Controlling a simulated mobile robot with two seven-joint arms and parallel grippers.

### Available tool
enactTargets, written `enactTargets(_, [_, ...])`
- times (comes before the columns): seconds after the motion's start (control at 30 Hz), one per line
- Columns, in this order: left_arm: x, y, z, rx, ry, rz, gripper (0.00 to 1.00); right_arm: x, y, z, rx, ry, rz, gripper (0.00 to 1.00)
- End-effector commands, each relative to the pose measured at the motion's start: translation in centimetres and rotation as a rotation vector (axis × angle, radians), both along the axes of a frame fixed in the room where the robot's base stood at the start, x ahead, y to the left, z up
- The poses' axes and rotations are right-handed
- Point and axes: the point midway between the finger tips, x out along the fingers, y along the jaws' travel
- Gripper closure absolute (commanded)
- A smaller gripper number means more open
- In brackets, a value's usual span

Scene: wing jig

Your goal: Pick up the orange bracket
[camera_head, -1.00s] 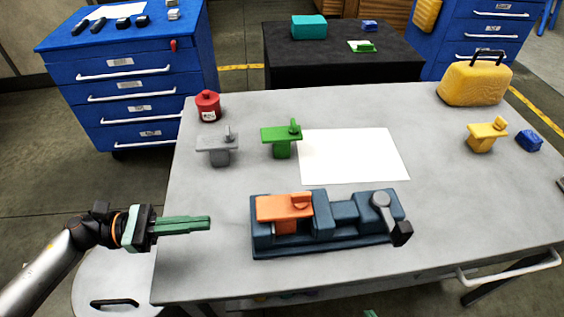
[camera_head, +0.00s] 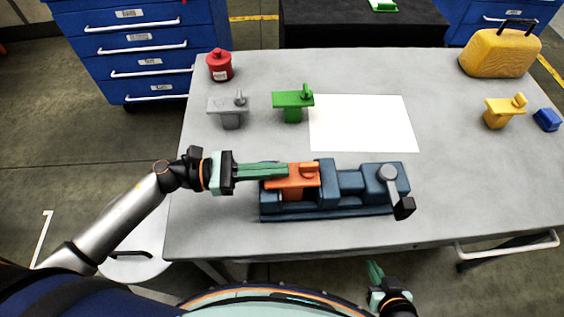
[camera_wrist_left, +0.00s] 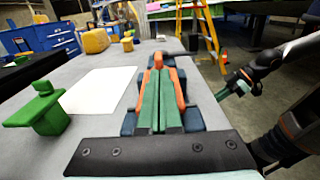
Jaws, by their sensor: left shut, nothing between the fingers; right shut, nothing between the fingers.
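The orange bracket (camera_head: 305,181) sits in the left end of the dark blue jig (camera_head: 345,203) on the grey table. My left gripper (camera_head: 284,170) is shut, with its green fingertips at the bracket's left end. In the left wrist view, the shut fingers (camera_wrist_left: 159,100) overlap the middle of the orange bracket (camera_wrist_left: 180,92), which shows on both sides of them. I cannot tell whether they touch it. My right gripper (camera_head: 373,270) is shut and empty, below the table's front edge.
A green bracket (camera_head: 293,101), a grey bracket (camera_head: 231,105) and a red container (camera_head: 219,66) stand behind the jig. A white sheet (camera_head: 365,122) lies beside them. A yellow bracket (camera_head: 502,110), a blue block (camera_head: 547,119) and a yellow case (camera_head: 500,52) are at right.

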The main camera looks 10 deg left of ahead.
Motion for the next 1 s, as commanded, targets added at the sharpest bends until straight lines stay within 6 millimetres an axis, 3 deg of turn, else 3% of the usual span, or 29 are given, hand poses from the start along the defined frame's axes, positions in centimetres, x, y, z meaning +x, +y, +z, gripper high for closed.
enactTargets(0.2, [0.4,-1.4,0.0,0.0,0.001,0.0,1.0,0.1,0.0,0.6,-0.001,-0.003,0.0,1.0])
enactTargets(0.5, [0.4,-1.5,-0.1,0.0,0.001,0.0,1.0,0.2,0.0,0.6,-0.001,-0.004,0.0,1.0])
enactTargets(0.8, [0.9,-3.4,-0.2,-0.001,0.0,-0.002,1.0,0.2,0.0,-0.7,-0.001,-0.004,0.0,1.0])
enactTargets(1.0, [0.9,-3.4,-0.1,-0.001,0.002,-0.001,1.0,0.2,0.0,-0.5,-0.001,-0.004,0.0,1.0])
